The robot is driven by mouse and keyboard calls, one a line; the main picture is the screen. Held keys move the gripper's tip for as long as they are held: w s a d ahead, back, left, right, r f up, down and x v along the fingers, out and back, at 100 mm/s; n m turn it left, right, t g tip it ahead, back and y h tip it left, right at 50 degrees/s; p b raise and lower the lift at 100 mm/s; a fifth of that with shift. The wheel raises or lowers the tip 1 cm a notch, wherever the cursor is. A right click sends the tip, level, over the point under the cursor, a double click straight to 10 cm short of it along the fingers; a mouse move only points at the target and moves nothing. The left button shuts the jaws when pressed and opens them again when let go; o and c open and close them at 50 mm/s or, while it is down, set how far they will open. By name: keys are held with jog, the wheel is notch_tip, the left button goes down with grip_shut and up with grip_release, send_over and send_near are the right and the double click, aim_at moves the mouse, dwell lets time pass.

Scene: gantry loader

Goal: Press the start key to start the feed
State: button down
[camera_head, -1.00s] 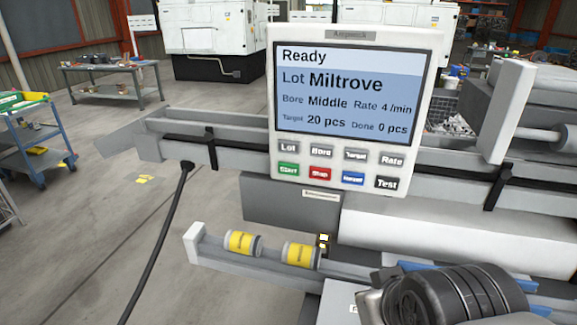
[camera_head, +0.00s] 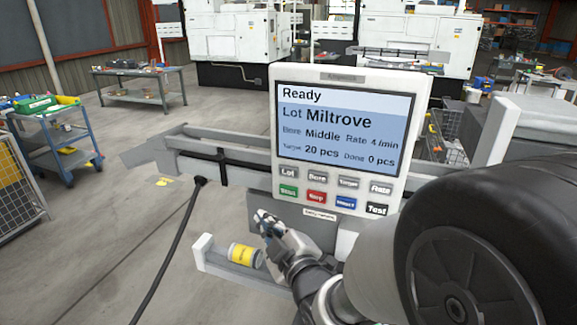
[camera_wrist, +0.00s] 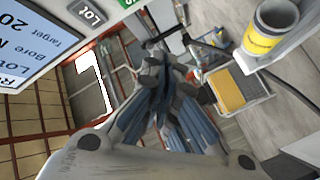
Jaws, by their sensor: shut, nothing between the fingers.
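The control panel (camera_head: 392,185) shows "Ready", Lot Miltrove, Bore Middle, Rate 4/min, Target 20 pcs and Done 0 pcs. The green Start key (camera_head: 288,190) is at the left end of its lower key row, left of the red key (camera_head: 317,196). My gripper (camera_head: 262,217) is shut and empty, just below and left of the Start key in the head view, apart from it as far as I can tell. In the wrist view, my gripper (camera_wrist: 160,62) is shut, and a sliver of the green key (camera_wrist: 128,3) shows at the top edge.
A blue cart (camera_head: 58,150) and a workbench (camera_head: 150,97) stand farther back. A black cable (camera_head: 165,255) hangs at the left. The floor between is clear.

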aim_at(288, 191)
jog(key=shift+a+r, duration=0.15)
jog(key=shift+a, duration=0.05)
jog(key=shift+w+d+p, duration=0.3)
jog(key=shift+w+d, duration=0.2)
jog(key=shift+w, duration=0.9)
jog(key=shift+w+d+p, duration=0.25)
jog(key=shift+w+d, duration=0.25)
jog(key=shift+w, duration=0.85)
jog(key=shift+w+d+p, duration=0.3)
jog(key=shift+w+d, duration=0.2)
jog(key=shift+w, duration=0.9)
jog(key=shift+w, duration=0.1)
jog(key=shift+w+d+b, duration=0.15)
jog(key=shift+w+b, duration=0.15)
jog(key=shift+b, duration=0.15)
